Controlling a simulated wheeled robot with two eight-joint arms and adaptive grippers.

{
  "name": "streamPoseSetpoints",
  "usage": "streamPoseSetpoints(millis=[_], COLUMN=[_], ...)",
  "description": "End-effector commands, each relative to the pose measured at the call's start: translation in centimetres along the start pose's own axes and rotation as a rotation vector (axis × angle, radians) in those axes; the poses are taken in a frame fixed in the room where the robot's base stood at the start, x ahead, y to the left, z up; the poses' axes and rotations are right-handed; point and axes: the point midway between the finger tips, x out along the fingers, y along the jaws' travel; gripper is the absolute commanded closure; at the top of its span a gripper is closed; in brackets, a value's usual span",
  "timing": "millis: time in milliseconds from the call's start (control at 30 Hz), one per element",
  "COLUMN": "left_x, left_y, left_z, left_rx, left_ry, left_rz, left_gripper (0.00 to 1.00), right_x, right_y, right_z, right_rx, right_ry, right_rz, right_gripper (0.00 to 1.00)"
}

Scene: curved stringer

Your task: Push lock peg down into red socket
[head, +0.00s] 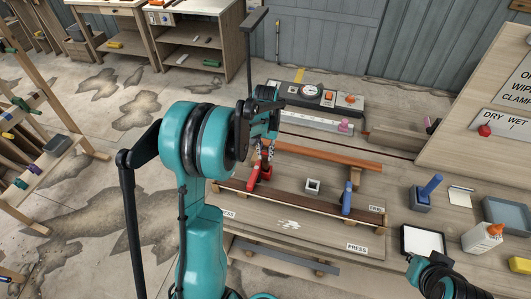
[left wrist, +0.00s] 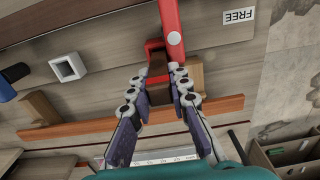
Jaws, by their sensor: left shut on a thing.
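A red socket piece (head: 253,178) sits at the left part of the dark curved stringer, with a red peg-like bar rising beside it. In the left wrist view the red bar (left wrist: 171,30) carries a white dot and stands beside a red bracket (left wrist: 153,46). My left gripper (head: 264,150) reaches down to the red part from above. My right gripper is not clearly visible; only a dark arm part shows at bottom right.
A blue clamp (head: 347,199) stands on the stringer (head: 300,204). A blue peg in a block (head: 421,197), glue bottle (head: 482,238), and white-topped tray (head: 423,241) lie right. An orange-brown bar (head: 330,157) runs behind. A small white square ring (head: 312,187) lies between.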

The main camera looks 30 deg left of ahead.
Motion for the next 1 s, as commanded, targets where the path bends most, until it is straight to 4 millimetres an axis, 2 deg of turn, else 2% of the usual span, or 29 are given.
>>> streamPoseSetpoints(millis=[1000], left_x=[2.1], left_y=[0.0], left_z=[0.0], left_rx=[0.000], left_ry=[0.000], left_rz=[0.000], left_gripper=[1.00], right_x=[1.3], right_y=[0.0], right_z=[0.9], right_rx=[0.000], right_ry=[0.000], right_rz=[0.000], right_gripper=[1.00])
